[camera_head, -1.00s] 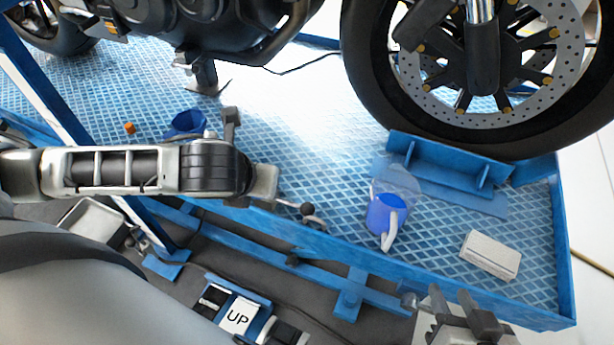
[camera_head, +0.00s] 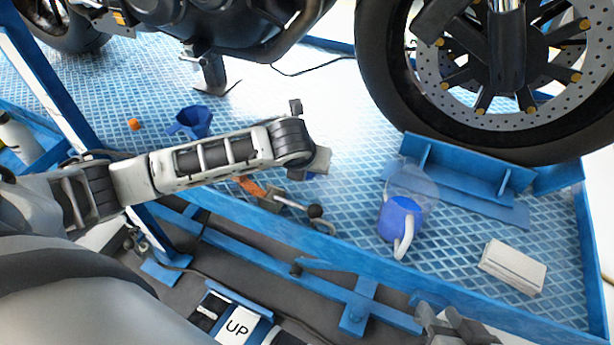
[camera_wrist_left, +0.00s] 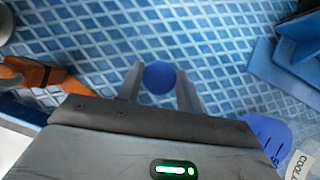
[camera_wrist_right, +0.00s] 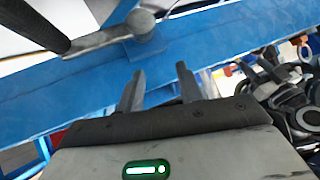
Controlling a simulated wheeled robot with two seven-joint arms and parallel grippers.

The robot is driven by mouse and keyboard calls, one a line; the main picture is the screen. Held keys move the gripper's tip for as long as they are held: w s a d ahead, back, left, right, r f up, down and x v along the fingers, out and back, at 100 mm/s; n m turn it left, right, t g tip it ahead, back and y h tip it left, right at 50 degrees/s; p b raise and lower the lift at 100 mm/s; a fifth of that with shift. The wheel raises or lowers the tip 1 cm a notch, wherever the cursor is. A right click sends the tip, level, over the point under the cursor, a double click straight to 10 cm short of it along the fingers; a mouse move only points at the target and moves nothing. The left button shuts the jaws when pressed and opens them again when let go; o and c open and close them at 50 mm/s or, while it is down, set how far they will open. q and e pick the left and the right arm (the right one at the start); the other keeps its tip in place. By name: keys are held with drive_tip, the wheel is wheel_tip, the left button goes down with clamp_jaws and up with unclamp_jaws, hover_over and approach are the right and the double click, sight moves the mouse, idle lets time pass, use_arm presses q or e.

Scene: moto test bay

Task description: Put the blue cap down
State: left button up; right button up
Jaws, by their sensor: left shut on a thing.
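The blue cap (camera_wrist_left: 159,77) is a round disc between the two fingers of my left gripper (camera_wrist_left: 160,84), in the left wrist view. My left gripper is shut on it, over the blue patterned platform (camera_wrist_left: 215,35). I cannot tell whether the cap touches the platform. In the head view my left gripper (camera_head: 318,172) hangs left of the coolant jug, and only a bit of blue shows by it. My right gripper (camera_head: 447,328) is at the bottom edge of the head view. In the right wrist view its fingers (camera_wrist_right: 160,88) stand apart and empty.
A white box (camera_head: 513,267) lies further right. An orange-handled tool (camera_head: 250,187) lies near the platform's front rim. A blue funnel (camera_head: 192,122) and a small orange piece (camera_head: 134,124) are left.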

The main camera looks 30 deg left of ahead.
use_arm(q)
drive_tip(key=shift+w+f, duration=0.25)
drive_tip(key=shift+f, duration=0.1)
use_arm(e)
drive_tip(key=shift+w+r, duration=0.1)
drive_tip(key=shift+r, duration=0.05)
use_arm(q)
wheel_tip(320, 180, down, 3)
drive_tip(key=shift+f+b, duration=0.1)
drive_tip(key=shift+b, duration=0.9)
use_arm(e)
drive_tip(key=shift+w+a+r+t+y, duration=0.3)
drive_tip(key=shift+r+t, duration=0.2)
drive_tip(key=shift+r, duration=0.1)
use_arm(q)
drive_tip(key=shift+r, duration=0.2)
use_arm(e)
drive_tip(key=shift+s+r, duration=0.15)
drive_tip(key=shift+r, duration=0.1)
drive_tip(key=shift+s+f, duration=0.1)
drive_tip(key=shift+s, duration=0.05)
use_arm(q)
drive_tip(key=o, duration=1.2)
use_arm(e)
drive_tip(key=shift+f, duration=0.1)
drive_tip(key=shift+s+f, duration=0.1)
drive_tip(key=shift+f, duration=0.05)
